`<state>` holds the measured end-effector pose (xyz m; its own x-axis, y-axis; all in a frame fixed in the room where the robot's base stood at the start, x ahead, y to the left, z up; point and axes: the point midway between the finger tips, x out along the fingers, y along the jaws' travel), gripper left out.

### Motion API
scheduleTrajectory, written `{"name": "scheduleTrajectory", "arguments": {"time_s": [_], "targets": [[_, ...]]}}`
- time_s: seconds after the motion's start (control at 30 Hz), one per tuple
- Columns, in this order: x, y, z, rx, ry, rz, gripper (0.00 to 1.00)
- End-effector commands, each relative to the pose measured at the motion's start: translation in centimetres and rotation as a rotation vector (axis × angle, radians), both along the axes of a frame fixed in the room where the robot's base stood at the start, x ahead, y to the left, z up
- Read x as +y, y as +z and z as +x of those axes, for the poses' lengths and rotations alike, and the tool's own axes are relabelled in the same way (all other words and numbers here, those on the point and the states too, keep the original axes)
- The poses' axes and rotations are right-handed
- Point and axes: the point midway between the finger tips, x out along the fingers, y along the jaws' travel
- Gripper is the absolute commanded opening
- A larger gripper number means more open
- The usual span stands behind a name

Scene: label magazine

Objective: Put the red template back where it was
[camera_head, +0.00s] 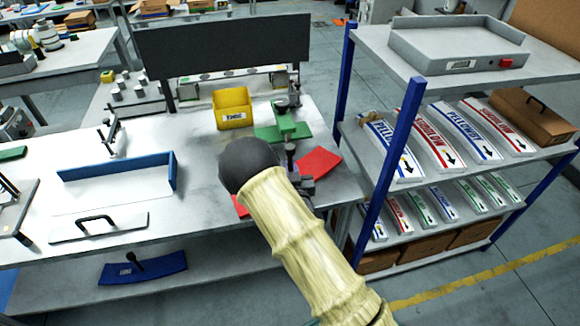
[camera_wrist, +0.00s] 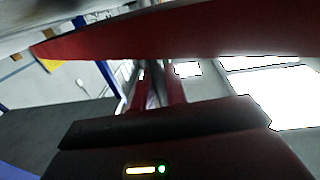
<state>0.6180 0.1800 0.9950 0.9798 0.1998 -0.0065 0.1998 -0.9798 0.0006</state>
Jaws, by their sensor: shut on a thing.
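The red template (camera_head: 318,163) is a curved red plate at the right end of the workbench, partly hidden behind my arm; a second red patch shows left of the arm. In the wrist view a long red plate (camera_wrist: 180,38) spans the top of the picture, just beyond my gripper (camera_wrist: 153,78). My gripper is shut on the red template; the exact grip point is unclear. In the head view my arm hides most of the gripper. I cannot tell whether the plate touches the bench.
A green template (camera_head: 285,130) lies just behind the red one, near a yellow bin (camera_head: 233,108). A blue template (camera_head: 145,269) lies on the bench's lower shelf. A blue-edged tray (camera_head: 117,170) stands at left. A shelf rack (camera_head: 408,130) with blue posts stands close at right.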

Motion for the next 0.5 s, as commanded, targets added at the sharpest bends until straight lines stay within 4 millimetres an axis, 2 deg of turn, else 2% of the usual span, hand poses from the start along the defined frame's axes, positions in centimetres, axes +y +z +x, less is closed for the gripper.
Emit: {"name": "scheduleTrajectory", "arguments": {"time_s": [0.5], "targets": [[0.01,-0.54,0.05,-0.004,0.0,0.002,0.0]]}}
